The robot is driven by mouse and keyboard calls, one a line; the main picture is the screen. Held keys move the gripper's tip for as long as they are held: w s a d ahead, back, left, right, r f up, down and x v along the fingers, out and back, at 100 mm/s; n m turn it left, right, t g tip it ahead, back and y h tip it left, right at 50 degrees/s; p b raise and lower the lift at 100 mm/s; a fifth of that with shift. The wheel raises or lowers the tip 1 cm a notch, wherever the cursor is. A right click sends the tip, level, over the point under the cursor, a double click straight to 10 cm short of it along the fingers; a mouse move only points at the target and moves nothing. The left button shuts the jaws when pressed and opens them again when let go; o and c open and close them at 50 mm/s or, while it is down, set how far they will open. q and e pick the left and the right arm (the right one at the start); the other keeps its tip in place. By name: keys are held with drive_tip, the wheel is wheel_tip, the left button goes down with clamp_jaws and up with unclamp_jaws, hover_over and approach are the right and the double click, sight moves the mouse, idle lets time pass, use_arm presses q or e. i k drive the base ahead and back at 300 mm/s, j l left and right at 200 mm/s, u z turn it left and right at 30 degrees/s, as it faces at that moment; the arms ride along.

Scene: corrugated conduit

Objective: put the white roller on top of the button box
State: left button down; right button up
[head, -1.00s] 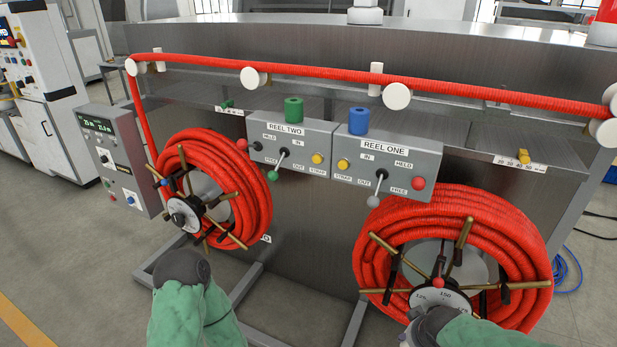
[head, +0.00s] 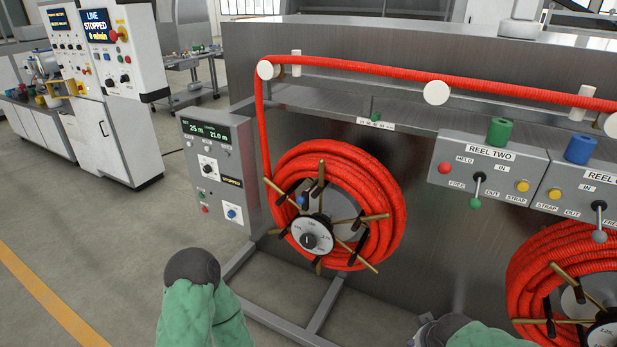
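Several white rollers are fixed along the red conduit: one at the upper left corner (head: 265,69), one farther right (head: 436,92), and one at the right edge (head: 612,124). I see no loose white roller. Two grey boxes with buttons and levers hang on the machine front, the REEL TWO box (head: 454,152) and the REEL ONE box (head: 568,181), which is cut off. A green cylinder (head: 499,131) and a blue cylinder (head: 580,149) stand on them. Which is the button box I cannot tell. My green-sleeved arms show at the bottom; neither gripper is visible.
A reel of red conduit (head: 385,190) with protruding spokes stands ahead, another (head: 530,255) at right. A grey display panel (head: 190,155) stands left of the first. A white control cabinet (head: 130,140) and a bench (head: 40,130) are farther left. Floor at lower left is clear.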

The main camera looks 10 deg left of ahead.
sight(211, 114)
drive_tip(key=i+j, duration=0.1)
drive_tip(key=j, duration=0.3)
drive_tip(key=i+j, duration=0.1)
drive_tip(key=j, duration=0.3)
drive_tip(key=i+j, duration=0.1)
drive_tip(key=j, duration=0.3)
drive_tip(key=i+j, duration=0.15)
drive_tip(key=j, duration=0.25)
drive_tip(key=i+j, duration=0.1)
drive_tip(key=j, duration=0.3)
drive_tip(key=i+j, duration=0.1)
drive_tip(key=j, duration=0.3)
